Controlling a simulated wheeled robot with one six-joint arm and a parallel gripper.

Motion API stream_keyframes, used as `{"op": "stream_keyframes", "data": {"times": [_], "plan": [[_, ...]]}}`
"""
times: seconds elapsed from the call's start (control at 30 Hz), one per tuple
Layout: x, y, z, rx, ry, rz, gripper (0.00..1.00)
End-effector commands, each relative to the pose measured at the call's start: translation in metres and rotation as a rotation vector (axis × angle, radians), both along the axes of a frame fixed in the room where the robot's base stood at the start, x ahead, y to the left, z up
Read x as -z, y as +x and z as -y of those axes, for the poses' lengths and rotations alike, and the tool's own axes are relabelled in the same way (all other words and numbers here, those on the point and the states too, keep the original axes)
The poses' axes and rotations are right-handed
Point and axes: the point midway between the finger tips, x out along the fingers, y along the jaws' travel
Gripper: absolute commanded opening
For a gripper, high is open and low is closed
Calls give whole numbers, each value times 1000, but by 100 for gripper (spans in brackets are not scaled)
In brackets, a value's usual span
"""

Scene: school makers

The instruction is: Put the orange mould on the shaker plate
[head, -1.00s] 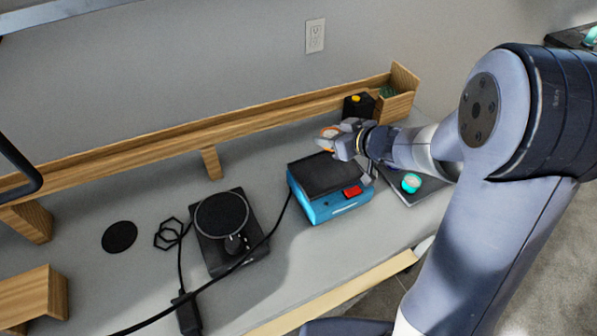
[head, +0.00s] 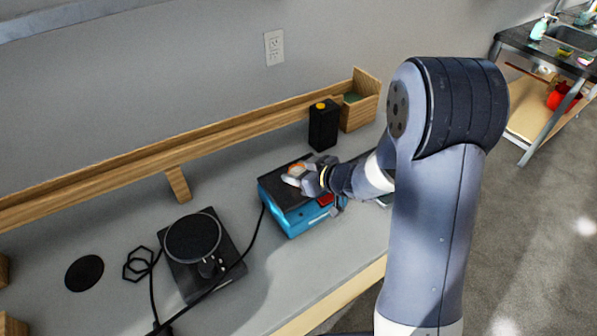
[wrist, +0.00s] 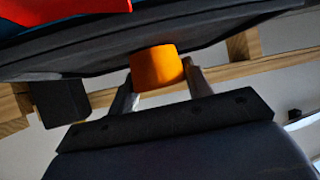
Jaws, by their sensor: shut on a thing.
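The orange mould (wrist: 157,68) is held between the two fingers of my gripper (wrist: 160,82) in the wrist view. In the head view a small bit of orange (head: 296,169) shows at my gripper (head: 293,177), mostly hidden by the fingers. The shaker is a blue box with a red patch on its front and a dark flat plate (head: 273,184) on top. My gripper is over the plate's right part in the head view. The plate (wrist: 85,58) fills the upper wrist view, at the mould's edge. I cannot tell whether mould and plate touch.
A black bottle with a yellow cap (head: 323,126) stands behind the shaker, beside a wooden bin (head: 358,113). A black device with a round plate (head: 192,238) and cables lies left. A wooden rail (head: 130,172) runs along the back.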

Motion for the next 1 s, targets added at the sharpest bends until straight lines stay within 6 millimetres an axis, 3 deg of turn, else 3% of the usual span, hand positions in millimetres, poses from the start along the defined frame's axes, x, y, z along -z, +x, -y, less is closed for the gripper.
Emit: {"op": "stream_keyframes", "data": {"times": [0.1,0.13,0.37,0.7,1.0], "plan": [[5,0,0,0,1,-1,24],[3,0,0,0,0,0,50],[3,0,0,0,0,0,69],[-3,-1,1,1,0,1,69],[-31,-34,40,6,-1,2,69]]}}
